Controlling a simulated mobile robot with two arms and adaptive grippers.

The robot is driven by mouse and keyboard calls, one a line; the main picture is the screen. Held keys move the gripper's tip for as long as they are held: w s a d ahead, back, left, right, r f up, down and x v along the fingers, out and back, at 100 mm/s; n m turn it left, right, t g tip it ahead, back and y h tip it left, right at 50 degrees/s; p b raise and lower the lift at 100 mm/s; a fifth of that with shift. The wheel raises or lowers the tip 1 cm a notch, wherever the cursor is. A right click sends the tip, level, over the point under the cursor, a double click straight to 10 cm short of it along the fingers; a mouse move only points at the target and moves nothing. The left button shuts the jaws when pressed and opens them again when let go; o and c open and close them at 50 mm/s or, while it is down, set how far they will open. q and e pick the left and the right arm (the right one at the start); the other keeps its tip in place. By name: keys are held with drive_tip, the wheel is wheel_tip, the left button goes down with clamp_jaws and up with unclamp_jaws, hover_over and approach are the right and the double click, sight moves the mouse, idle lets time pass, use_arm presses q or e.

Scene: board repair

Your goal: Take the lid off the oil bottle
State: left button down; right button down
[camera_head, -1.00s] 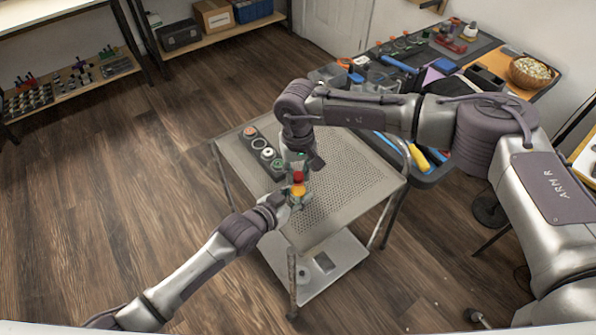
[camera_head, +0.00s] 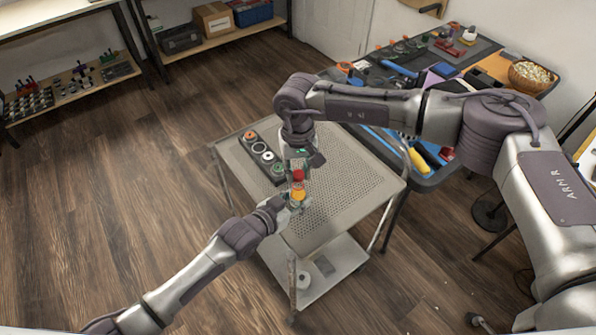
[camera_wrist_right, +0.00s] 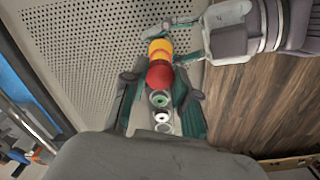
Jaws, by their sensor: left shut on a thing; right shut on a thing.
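The oil bottle (camera_head: 298,194) is yellow-orange, held above the cart's top near its front edge. Its red lid (camera_head: 298,176) is at the bottle's top, directly above the yellow part. My left gripper (camera_head: 294,203) is shut on the bottle from the lower left. My right gripper (camera_head: 298,167) comes down from above and is shut on the red lid. In the right wrist view the lid (camera_wrist_right: 159,74) is at the fingertips and partly covers the yellow bottle (camera_wrist_right: 160,49). I cannot tell whether there is a gap between lid and bottle.
The perforated metal cart (camera_head: 345,190) carries a dark tray (camera_head: 249,144) with several round parts at its back left. The cart's right side is bare. A cluttered workbench (camera_head: 430,180) stands behind on the right. Shelves (camera_head: 75,85) stand at the back left.

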sight(298, 174)
drive_tip(key=shift+r, duration=2)
use_arm(q)
drive_tip(key=c, duration=0.6)
unclamp_jaws()
